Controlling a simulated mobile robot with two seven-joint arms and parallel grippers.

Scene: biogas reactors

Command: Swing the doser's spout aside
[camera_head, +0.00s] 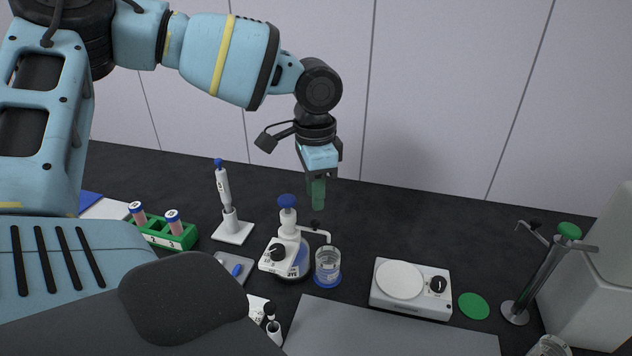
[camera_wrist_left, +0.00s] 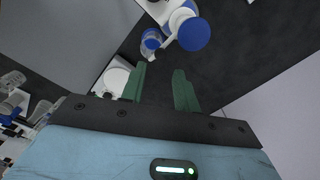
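The doser (camera_head: 289,246) is a bottle with a white head, a blue top knob (camera_head: 287,201) and a black dial on its front. Its thin white spout (camera_head: 315,232) points right, with its end over a glass beaker (camera_head: 328,268) on a blue base. My left gripper (camera_head: 318,192) points down above and slightly right of the doser, apart from it. In the left wrist view, its two green fingers (camera_wrist_left: 160,88) are spread with nothing between them. The blue knob (camera_wrist_left: 194,34), spout (camera_wrist_left: 168,43) and beaker (camera_wrist_left: 151,42) lie beyond the fingertips. My right gripper is out of view.
A pipette on a stand (camera_head: 231,229) and a green tube rack (camera_head: 165,233) stand left of the doser. A white stirrer plate (camera_head: 411,288), a green disc (camera_head: 473,305) and a metal stand (camera_head: 545,275) are to the right. The dark bench behind the doser is clear.

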